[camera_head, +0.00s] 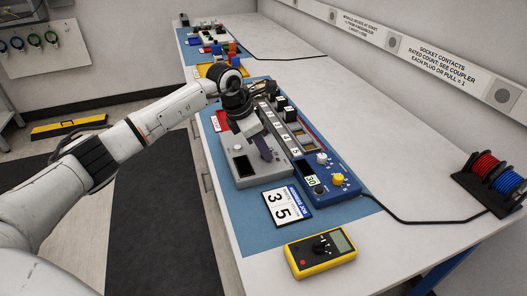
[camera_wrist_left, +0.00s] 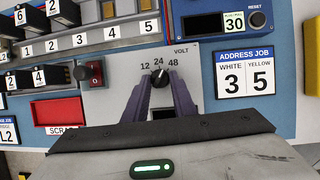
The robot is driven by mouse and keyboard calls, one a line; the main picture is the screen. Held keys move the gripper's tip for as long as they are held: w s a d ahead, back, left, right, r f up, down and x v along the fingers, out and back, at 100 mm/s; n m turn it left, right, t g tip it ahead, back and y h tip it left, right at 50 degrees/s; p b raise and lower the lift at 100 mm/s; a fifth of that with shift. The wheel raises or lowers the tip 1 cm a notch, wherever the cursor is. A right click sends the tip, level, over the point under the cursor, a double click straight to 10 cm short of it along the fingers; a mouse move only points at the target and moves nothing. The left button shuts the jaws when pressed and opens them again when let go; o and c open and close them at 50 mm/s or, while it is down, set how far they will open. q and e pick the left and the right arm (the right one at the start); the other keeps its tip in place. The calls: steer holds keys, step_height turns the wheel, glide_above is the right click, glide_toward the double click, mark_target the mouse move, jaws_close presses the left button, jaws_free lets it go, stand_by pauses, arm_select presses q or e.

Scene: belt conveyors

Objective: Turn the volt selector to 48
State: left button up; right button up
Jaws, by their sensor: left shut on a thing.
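The volt selector is a small black knob (camera_wrist_left: 160,77) on a grey panel (camera_wrist_left: 208,60), with the marks 12, 24 and 48 around it. Its pointer seems to face up, near 24. My left gripper (camera_wrist_left: 161,84) has its two purple fingers on either side of the knob and is shut on it. In the head view my left gripper (camera_head: 264,150) reaches down over the grey unit (camera_head: 244,181) and hides the knob. My right gripper is not in view.
A job card (camera_head: 286,206) and yellow multimeter (camera_head: 320,252) lie in front. Cable spools (camera_head: 490,175) stand at the right. The table's right side is mostly clear.

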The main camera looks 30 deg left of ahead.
arm_select(q)
steer(key=shift+a+m, duration=0.1)
steer(key=shift+m, duration=0.5)
steer(key=shift+w+m+g+h+b, duration=0.1)
steer(key=shift+m+g+h+b, duration=0.2)
steer(key=shift+m+b, duration=0.25)
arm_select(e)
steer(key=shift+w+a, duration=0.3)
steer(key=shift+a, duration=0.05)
arm_select(q)
steer(key=shift+m, duration=0.25)
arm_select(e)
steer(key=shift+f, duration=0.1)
arm_select(q)
steer(key=o, duration=0.8)
steer(key=shift+c, duration=0.2)
